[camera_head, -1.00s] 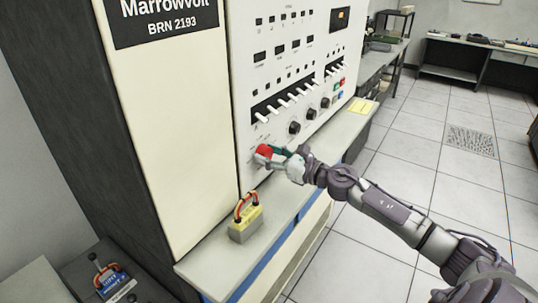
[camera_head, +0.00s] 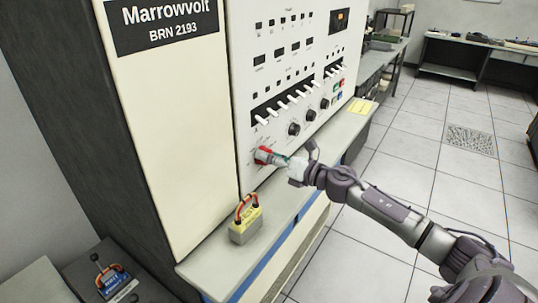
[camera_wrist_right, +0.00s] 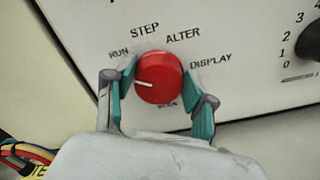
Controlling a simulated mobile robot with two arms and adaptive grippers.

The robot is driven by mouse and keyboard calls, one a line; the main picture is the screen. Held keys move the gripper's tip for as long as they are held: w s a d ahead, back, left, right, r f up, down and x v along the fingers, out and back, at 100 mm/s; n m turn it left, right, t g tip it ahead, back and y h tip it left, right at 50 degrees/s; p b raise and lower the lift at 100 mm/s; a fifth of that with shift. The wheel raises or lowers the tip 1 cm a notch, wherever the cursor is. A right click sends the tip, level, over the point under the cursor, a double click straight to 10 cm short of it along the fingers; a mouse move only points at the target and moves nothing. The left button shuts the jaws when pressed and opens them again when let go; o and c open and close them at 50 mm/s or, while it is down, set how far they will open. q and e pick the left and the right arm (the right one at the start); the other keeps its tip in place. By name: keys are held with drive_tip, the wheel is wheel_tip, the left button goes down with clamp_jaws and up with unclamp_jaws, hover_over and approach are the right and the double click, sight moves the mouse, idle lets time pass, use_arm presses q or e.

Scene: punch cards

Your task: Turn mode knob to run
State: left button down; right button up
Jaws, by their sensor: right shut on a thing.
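The red mode knob (camera_wrist_right: 165,70) sits on the white panel (camera_wrist_right: 258,92) in the right wrist view. Its white pointer line faces left, a little below the RUN label at the upper left. STEP and ALTER are above, DISPLAY is at the right, and a label below is partly hidden. My right gripper (camera_wrist_right: 160,88) is shut on the knob, with one teal finger on each side. In the head view the knob (camera_head: 262,154) shows at the panel's lower left, with my right gripper (camera_head: 268,156) on it. My left gripper is not in view.
A ledge (camera_head: 285,212) runs below the panel, with a yellow block with wires (camera_head: 244,227) on it, left of my gripper. Black knobs (camera_head: 294,129) and a row of white switches (camera_head: 290,102) are above and right. The floor at right is clear.

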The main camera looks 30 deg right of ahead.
drive_tip(key=shift+d+m, duration=0.1)
drive_tip(key=shift+m, duration=1.1)
drive_tip(key=shift+p, duration=0.3)
drive_tip(key=o, duration=1.1)
drive_tip(key=shift+o, duration=0.2)
drive_tip(key=v, duration=1.2)
